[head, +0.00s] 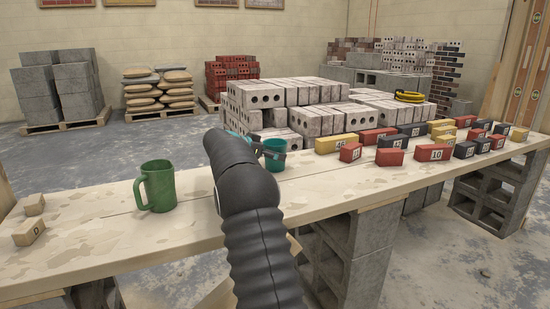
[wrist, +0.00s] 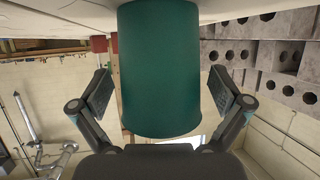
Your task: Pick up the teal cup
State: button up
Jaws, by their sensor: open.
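The teal cup (head: 276,160) stands on the plank table, partly hidden behind my arm and gripper in the head view. It fills the middle of the wrist view (wrist: 160,60), where the picture appears upside down. My gripper (wrist: 162,92) is open, with one finger on each side of the cup. A gap shows between each finger and the cup in the wrist view. In the head view my gripper (head: 262,147) is at the cup, mostly hidden by my arm.
A green mug (head: 157,186) stands left of my arm. Wooden blocks (head: 30,231) lie at the left end of the plank table (head: 90,215). Several numbered red, black and yellow blocks (head: 391,157) lie to the right. Stacked pale bricks (head: 300,117) rise behind the cup.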

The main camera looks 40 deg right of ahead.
aim_at(275, 142)
jog(key=shift+d+f, duration=0.2)
jog(key=shift+d, duration=0.25)
jog(key=c, duration=1.2)
jog(key=shift+r, duration=0.15)
jog(key=shift+r, duration=1.9)
jog(key=shift+s+d+r, duration=1.05)
jog(key=shift+s+r, duration=0.1)
jog(key=shift+s, duration=0.45)
jog(key=shift+s+d+r, duration=1.05)
jog(key=shift+s+r, duration=0.05)
jog(key=shift+s, duration=0.5)
jog(key=shift+s+d+r, duration=1.05)
jog(key=shift+s+r, duration=0.1)
jog(key=shift+s, duration=0.45)
jog(key=shift+s, duration=0.1)
